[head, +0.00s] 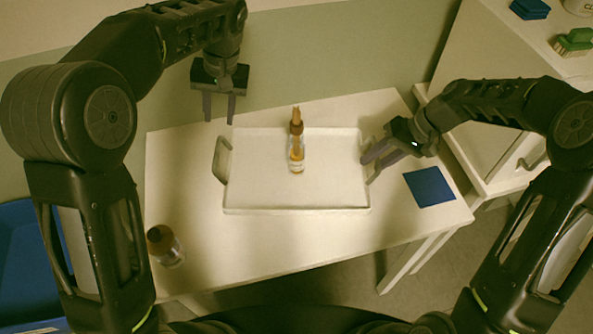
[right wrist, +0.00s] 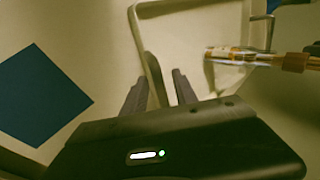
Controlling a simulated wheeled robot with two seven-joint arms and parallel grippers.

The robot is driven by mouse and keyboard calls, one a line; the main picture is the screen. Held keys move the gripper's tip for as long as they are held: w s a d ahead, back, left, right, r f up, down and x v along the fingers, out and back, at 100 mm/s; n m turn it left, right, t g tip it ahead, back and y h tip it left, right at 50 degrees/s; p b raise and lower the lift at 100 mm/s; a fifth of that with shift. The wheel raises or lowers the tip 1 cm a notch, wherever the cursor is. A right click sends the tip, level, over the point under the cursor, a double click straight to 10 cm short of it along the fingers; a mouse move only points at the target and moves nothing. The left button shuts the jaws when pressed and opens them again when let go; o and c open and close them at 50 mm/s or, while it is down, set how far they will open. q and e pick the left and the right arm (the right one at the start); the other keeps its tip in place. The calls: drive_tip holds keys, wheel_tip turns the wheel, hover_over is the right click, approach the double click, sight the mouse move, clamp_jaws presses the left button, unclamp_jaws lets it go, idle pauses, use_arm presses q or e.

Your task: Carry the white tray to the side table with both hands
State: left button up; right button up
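The white tray (head: 260,190) lies flat on a pale table, with a loop handle at each end. My left gripper (head: 218,120) is open and empty, above the table's back edge, apart from the left handle (head: 219,160). My right gripper (head: 366,170) is open at the tray's right handle. In the right wrist view its fingers (right wrist: 158,90) stand apart, with a pale bar of the tray between them; contact cannot be told.
A second brown bottle (head: 166,247) stands at the table's front left. A blue square (head: 430,187) lies right of the tray. A white drawer unit (head: 500,130) at right holds blue cloths (head: 530,9) and a green brush (head: 574,42). A blue bin (head: 22,260) is at far left.

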drive_tip(key=v, duration=1.2)
idle(0.5)
